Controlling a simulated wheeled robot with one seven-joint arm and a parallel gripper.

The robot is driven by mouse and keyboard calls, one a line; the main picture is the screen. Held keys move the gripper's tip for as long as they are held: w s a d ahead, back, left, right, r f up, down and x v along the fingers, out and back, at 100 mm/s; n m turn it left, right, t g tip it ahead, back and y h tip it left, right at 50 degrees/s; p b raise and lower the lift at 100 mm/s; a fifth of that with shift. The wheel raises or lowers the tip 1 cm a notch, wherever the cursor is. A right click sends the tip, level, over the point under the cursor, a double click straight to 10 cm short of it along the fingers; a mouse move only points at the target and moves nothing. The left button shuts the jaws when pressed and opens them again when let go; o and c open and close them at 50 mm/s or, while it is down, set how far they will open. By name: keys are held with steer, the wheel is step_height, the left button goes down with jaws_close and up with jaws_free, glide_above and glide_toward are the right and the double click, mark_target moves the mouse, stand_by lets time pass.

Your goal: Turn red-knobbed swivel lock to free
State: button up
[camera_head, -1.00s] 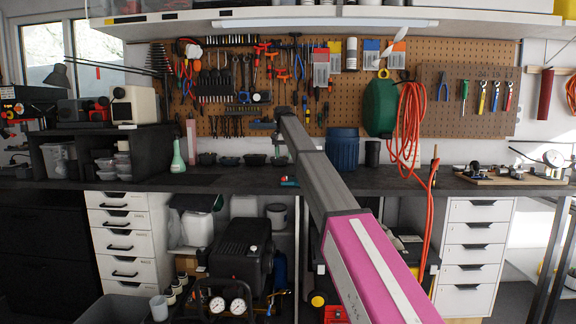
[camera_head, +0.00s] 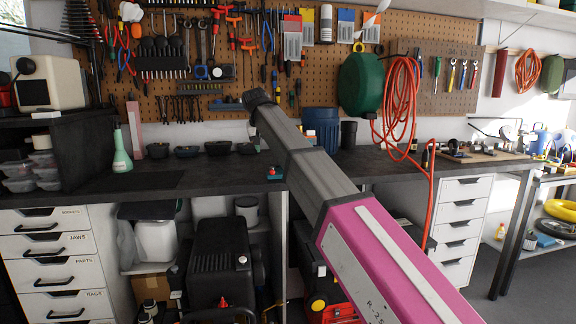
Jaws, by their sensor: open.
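No swivel lock can be made out for certain. A small red-and-teal item (camera_head: 274,172) sits near the front edge of the dark workbench, left of my arm; it is too small to identify. On the right of the bench a wooden board (camera_head: 488,158) carries several small metal fixtures, too small to tell apart. My arm, with a pink section nearest me, reaches up and away over the bench. Its far visible end is a dark joint in front of the pegboard. My gripper's fingers cannot be seen.
The dark workbench (camera_head: 165,180) has bare room at its left front. Small black bins (camera_head: 218,148), a green bottle (camera_head: 121,152) and a blue container (camera_head: 321,127) stand along it. An orange hose (camera_head: 401,100) hangs down past the front edge. Drawers (camera_head: 465,222) stand below.

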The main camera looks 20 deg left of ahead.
mark_target(272, 171)
steer(key=x, duration=1.1)
steer(key=shift+r, duration=0.1)
jaws_close()
steer(key=shift+d, duration=0.15)
